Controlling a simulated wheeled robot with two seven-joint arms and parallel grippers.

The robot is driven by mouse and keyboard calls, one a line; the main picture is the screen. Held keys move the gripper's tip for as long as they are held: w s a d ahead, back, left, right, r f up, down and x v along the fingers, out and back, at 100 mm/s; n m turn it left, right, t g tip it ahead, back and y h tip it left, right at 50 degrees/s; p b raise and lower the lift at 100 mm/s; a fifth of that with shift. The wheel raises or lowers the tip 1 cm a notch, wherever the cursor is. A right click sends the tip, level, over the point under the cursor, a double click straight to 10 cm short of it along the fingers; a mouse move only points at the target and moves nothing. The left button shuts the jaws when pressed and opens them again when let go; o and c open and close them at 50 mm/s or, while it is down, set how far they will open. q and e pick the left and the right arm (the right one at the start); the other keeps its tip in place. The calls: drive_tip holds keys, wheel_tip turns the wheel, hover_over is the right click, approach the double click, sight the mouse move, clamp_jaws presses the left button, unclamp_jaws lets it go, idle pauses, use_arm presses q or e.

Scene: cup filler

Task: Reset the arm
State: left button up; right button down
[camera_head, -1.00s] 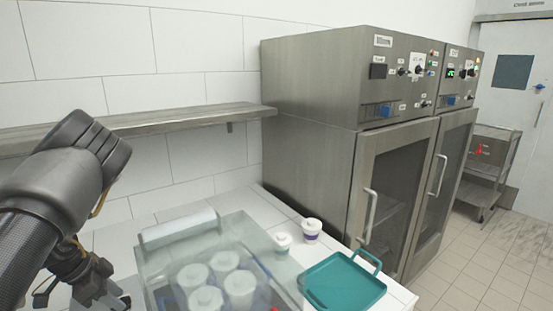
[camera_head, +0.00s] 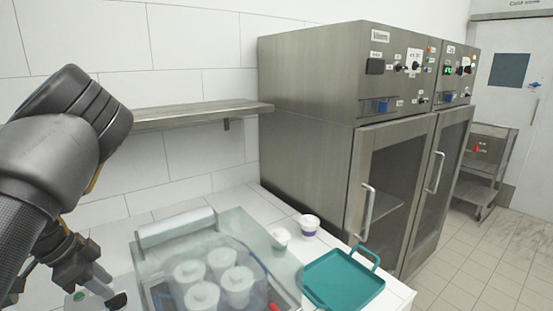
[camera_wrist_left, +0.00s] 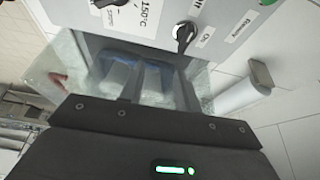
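My left arm comes in from the left in the head view, bent at a dark, bulky joint. My left gripper (camera_head: 100,294) hangs low at the bottom left, beside the filling machine (camera_head: 171,229). No held object is visible. My right gripper is in neither view.
White cups (camera_head: 203,296) stand under the machine's clear cover. Two small cups, one with a purple band (camera_head: 308,225), stand right of it. A teal tray (camera_head: 343,282) lies at the counter edge. A steel cabinet (camera_head: 310,150) stands behind. A wall shelf (camera_head: 200,114) runs near my arm.

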use_arm(q)
drive_tip(key=s+d+r+b, duration=0.2)
drive_tip(key=s+d+r, duration=0.4)
drive_tip(key=s+d, duration=0.15)
drive_tip(key=p, duration=0.2)
hover_over(118, 295)
drive_tip(key=s+d, duration=0.2)
drive_tip(key=s, duration=0.2)
wheel_tip(118, 295, down, 5)
drive_tip(key=w+a+f, duration=0.1)
drive_tip(key=f, duration=0.1)
drive_tip(key=w+a+f+p, duration=0.1)
drive_tip(key=w+a+f, duration=0.1)
drive_tip(key=f, duration=0.1)
drive_tip(key=shift+a+f+p, duration=0.1)
drive_tip(key=shift+f+p, duration=0.25)
drive_tip(key=shift+p, duration=0.05)
wheel_tip(118, 295, down, 2)
drive_tip(key=shift+f, duration=0.1)
drive_tip(key=shift+m+p, duration=0.5)
drive_tip(key=shift+p, duration=0.05)
drive_tip(key=m+g+h+p, duration=0.1)
drive_tip(key=m, duration=0.2)
drive_tip(key=shift+w, duration=0.1)
drive_tip(key=m+g, duration=0.1)
drive_tip(key=m, duration=0.3)
drive_tip(key=shift+w+f+g+p, duration=0.1)
drive_tip(key=shift+w+g+p, duration=0.05)
drive_tip(key=shift+g+p, duration=0.2)
drive_tip(key=shift+m, duration=0.4)
